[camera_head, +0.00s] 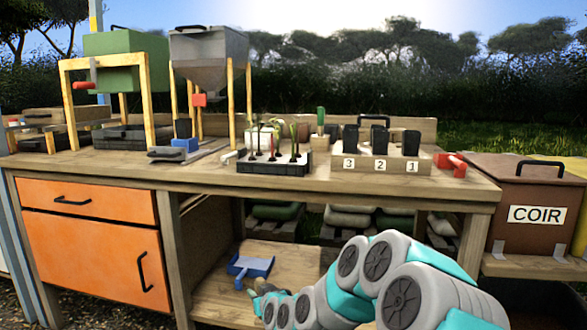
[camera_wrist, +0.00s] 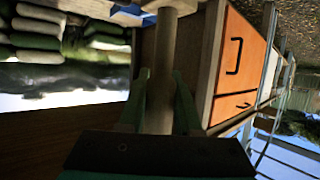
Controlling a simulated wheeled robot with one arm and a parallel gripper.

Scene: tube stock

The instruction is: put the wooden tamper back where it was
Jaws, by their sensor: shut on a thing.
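My gripper (camera_wrist: 162,95) has its two green fingers shut on a plain wooden cylinder, which I take to be the wooden tamper (camera_wrist: 164,50). In the head view my arm reaches to the front of the lower shelf (camera_head: 215,300) under the bench, near a blue scoop (camera_head: 250,266). The gripper and tamper are mostly hidden there by my own arm. The tamper's former place cannot be made out.
The bench top (camera_head: 120,163) carries a black tray of tubes (camera_head: 274,167), a numbered wooden rack (camera_head: 380,162), a wooden block with a green handle (camera_head: 320,130), a red item (camera_head: 451,165) and a grey hopper (camera_head: 209,50). Orange drawers (camera_head: 85,200) stand left, a COIR bin (camera_head: 510,190) right.

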